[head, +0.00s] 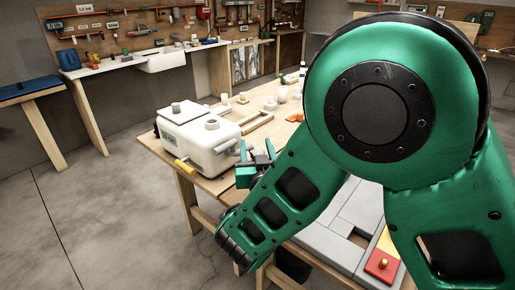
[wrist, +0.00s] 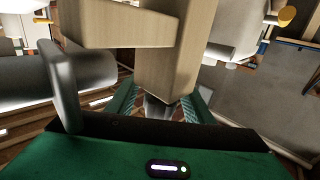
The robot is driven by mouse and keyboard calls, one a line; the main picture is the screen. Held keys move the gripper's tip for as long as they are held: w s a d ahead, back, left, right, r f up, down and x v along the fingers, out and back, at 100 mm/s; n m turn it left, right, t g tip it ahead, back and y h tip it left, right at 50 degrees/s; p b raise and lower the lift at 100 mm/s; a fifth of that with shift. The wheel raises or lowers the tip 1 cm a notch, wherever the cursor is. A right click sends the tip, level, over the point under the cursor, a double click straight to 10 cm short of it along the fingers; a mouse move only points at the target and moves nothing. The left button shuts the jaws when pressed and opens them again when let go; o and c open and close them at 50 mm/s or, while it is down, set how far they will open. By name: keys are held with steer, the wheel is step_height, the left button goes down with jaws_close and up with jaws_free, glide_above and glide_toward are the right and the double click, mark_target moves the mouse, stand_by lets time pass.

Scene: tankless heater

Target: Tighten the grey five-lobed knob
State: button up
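The grey five-lobed knob cannot be made out for certain in either view. A small grey piece (wrist: 160,108) shows low between my fingers in the wrist view, largely hidden; I cannot tell whether it is the knob. My gripper (wrist: 162,100) has its teal fingers spread apart on either side of that piece. In the head view my gripper (head: 258,160) is at the table's near edge, just right of a white tank-like unit (head: 200,138). This unit has grey caps on top, a grey stub (head: 227,146) at its right and a yellow handle (head: 185,166).
Pale wooden beams (wrist: 168,50) stand close beyond my fingers in the wrist view. A large grey cylinder with a flange (wrist: 65,80) is close at left. The wooden table (head: 213,184) holds small fittings and a grey panel with a red block (head: 382,266). Open floor lies left.

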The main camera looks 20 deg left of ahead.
steer(key=c, duration=0.9)
steer(key=shift+c, duration=0.2)
steer(key=shift+d+m+h, duration=0.1)
steer(key=shift+m+h, duration=0.2)
steer(key=shift+h, duration=0.2)
steer(key=shift+s+d+m+g+h, duration=0.45)
steer(key=shift+d+m+g+h, duration=0.45)
steer(key=shift+m+g+h, duration=2)
steer(key=shift+s+d+m+g+h, duration=0.7)
steer(key=shift+m+g+h, duration=0.75)
steer(key=shift+m+h, duration=2.95)
steer(key=shift+s+d+m+g+h, duration=0.25)
steer(key=shift+d+m+g+h, duration=0.8)
steer(key=shift+m+g+h, duration=2.5)
steer(key=shift+s+n+t+h, duration=0.1)
steer(key=shift+n+t+h, duration=0.35)
steer(key=shift+t+h, duration=0.6)
steer(key=shift+g, duration=0.25)
steer(key=o, duration=1.1)
steer(key=shift+c, duration=0.2)
